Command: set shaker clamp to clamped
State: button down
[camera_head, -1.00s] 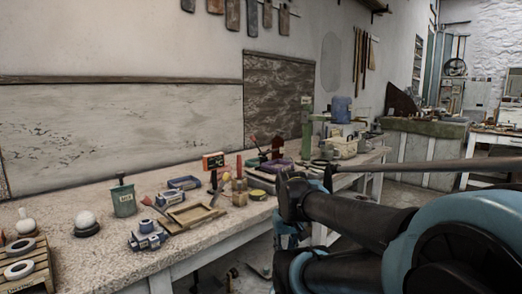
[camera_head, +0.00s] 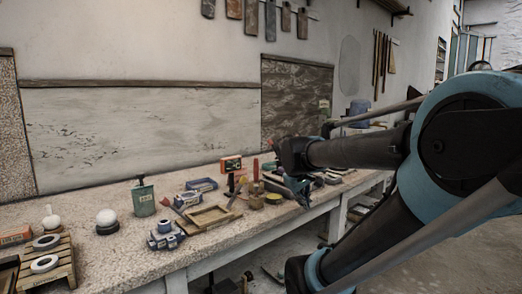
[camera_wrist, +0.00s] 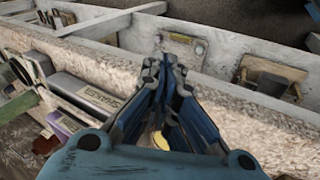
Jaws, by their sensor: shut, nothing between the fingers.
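My gripper (camera_head: 300,190) hangs at the end of my arm over the right part of the bench, in front of the tools there. In the wrist view my gripper (camera_wrist: 168,68) has its blue and dark fingers drawn together, with nothing held. I cannot pick out the shaker clamp with certainty in either view, so its setting cannot be told. My arm hides much of the far right bench in the head view. A grey labelled box (camera_wrist: 97,97) lies to the left of the fingers in the wrist view.
The speckled bench (camera_head: 110,265) runs along the wall. On it are a green pot (camera_head: 143,200), a wooden frame (camera_head: 208,216), a blue-grey device (camera_head: 165,237), an orange-faced box (camera_head: 231,164) and a white ball (camera_head: 106,217). A slatted wooden rack (camera_head: 58,262) stands at the left.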

jog(key=w+r+n, duration=0.1)
jog(key=w+r, duration=0.2)
jog(key=w, duration=0.1)
jog(key=w+r+n+t+h, duration=0.1)
jog(key=w+r, duration=0.2)
jog(key=w, duration=0.1)
jog(key=w+a+r+n+t+h, duration=0.1)
jog(key=w+r+n, duration=0.1)
jog(key=w+r, duration=0.1)
jog(key=shift+w, duration=0.4)
jog(key=w+a+r+n+t+h, duration=0.1)
jog(key=w+a+r+n, duration=0.15)
jog(key=w, duration=0.25)
jog(key=w+a+r+n+t, duration=0.1)
jog(key=w+a+r+n, duration=0.1)
jog(key=w+r, duration=0.15)
jog(key=w+a+n+t+h, duration=0.1)
jog(key=w+a+n+t, duration=0.2)
jog(key=w+a+n, duration=0.3)
jog(key=shift+w+a+r, duration=0.35)
jog(key=shift+w+a, duration=1.15)
jog(key=shift+a, duration=1)
jog(key=x, duration=1)
